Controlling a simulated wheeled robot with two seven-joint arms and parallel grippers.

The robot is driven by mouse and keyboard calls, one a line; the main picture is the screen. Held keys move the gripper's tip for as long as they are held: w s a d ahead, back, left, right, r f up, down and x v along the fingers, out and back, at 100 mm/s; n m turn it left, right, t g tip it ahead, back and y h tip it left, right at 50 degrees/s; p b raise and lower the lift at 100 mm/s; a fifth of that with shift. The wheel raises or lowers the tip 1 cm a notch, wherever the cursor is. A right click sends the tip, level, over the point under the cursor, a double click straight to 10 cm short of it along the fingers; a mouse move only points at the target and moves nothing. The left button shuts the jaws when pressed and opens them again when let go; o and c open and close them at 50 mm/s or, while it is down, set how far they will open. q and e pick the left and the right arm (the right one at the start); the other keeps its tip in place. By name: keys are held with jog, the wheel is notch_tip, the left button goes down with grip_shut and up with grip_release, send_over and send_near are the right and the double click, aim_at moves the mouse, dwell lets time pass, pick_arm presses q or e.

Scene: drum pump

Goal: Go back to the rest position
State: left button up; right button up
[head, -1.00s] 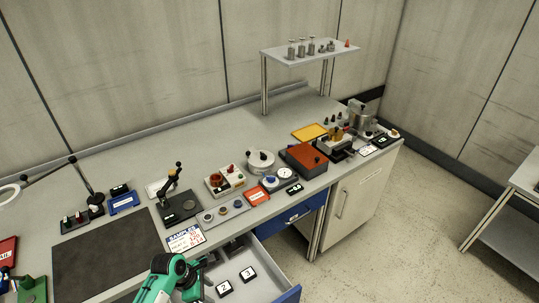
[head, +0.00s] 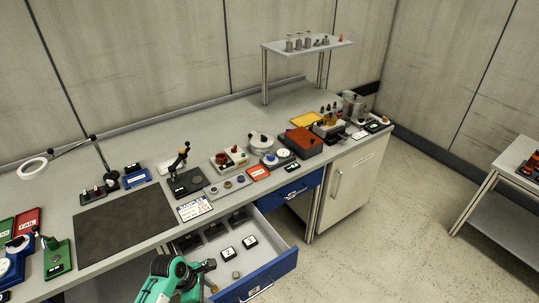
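One green arm of mine comes in from the bottom edge, left of centre. I take it for my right arm. Its dark gripper (head: 206,267) hangs over the front part of the open drawer (head: 287,262), apart from the bench. Its fingers are small and partly hidden by the arm, so I cannot tell whether they are open or shut, and I see nothing clearly held. My other arm is out of view.
The bench carries a dark mat (head: 125,222), a black lever stand (head: 184,184), a samples card (head: 194,208), an orange-red box (head: 301,142) and a raised shelf (head: 300,51). The drawer juts into the aisle. Floor (head: 390,230) is clear towards a side table (head: 500,220).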

pick_arm(q)
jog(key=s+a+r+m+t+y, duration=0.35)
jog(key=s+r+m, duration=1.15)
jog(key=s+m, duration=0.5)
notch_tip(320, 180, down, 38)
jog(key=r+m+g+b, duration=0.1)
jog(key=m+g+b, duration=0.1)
jog(key=b, duration=0.5)
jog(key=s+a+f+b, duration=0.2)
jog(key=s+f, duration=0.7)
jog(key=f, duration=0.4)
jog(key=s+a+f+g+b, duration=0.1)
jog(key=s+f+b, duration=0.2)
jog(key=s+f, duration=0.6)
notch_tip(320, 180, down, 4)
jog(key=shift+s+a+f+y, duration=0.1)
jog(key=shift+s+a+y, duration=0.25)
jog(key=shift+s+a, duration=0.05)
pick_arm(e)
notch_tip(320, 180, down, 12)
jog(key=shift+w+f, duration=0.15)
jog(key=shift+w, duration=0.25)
